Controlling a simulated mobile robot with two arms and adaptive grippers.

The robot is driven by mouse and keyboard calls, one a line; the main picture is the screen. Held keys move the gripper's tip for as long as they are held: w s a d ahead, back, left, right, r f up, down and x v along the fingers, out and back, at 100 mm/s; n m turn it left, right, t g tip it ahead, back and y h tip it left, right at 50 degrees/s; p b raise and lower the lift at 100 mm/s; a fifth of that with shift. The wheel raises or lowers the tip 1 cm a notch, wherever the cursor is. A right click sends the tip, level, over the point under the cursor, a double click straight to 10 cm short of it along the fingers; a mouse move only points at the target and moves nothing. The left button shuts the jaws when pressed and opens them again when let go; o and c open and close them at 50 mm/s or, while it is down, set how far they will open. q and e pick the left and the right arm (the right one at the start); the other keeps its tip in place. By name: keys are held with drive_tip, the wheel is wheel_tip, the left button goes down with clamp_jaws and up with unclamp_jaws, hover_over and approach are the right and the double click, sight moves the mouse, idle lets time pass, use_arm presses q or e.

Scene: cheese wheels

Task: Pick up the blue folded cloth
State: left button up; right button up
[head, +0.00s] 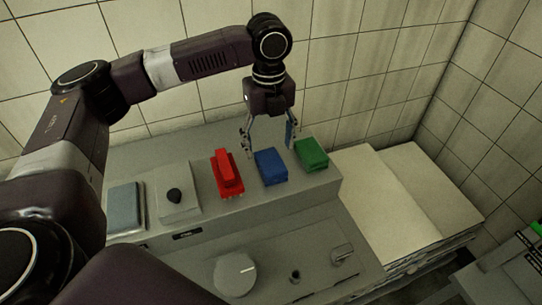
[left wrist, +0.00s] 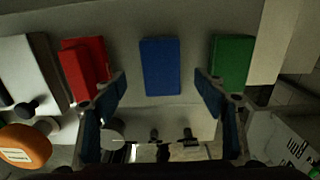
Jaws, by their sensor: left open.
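The blue folded cloth (head: 271,166) lies on the grey ledge between a red brush and a green block. It also shows in the left wrist view (left wrist: 160,67), centred in the gap between the fingers. My left gripper (head: 268,136) is open, pointing down just above and behind the blue cloth, with nothing between its fingers. In the left wrist view its blue-padded fingers (left wrist: 162,90) stand wide on both sides of the cloth, apart from it. My right gripper is not in view.
The red brush (head: 227,174) is close on the left and the green block (head: 312,153) close on the right. A grey box with a black knob (head: 177,204) and a blue-grey pad (head: 126,208) stand further left. A tiled wall (head: 350,60) rises behind; pale stacked sheets (head: 385,205) lie right.

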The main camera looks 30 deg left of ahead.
sight(270, 159)
use_arm(q)
drive_tip(key=shift+s+f+p, duration=0.15)
drive_tip(key=shift+f+p, duration=0.2)
drive_tip(key=shift+f, duration=0.45)
drive_tip(key=f, duration=0.2)
drive_tip(key=f+p, duration=0.1)
drive_tip(key=shift+w+a+f, duration=0.1)
drive_tip(key=shift+w+f, duration=0.2)
drive_tip(key=shift+f, duration=0.5)
drive_tip(key=c, duration=1.1)
drive_tip(key=shift+c, duration=0.2)
drive_tip(key=shift+r, duration=0.15)
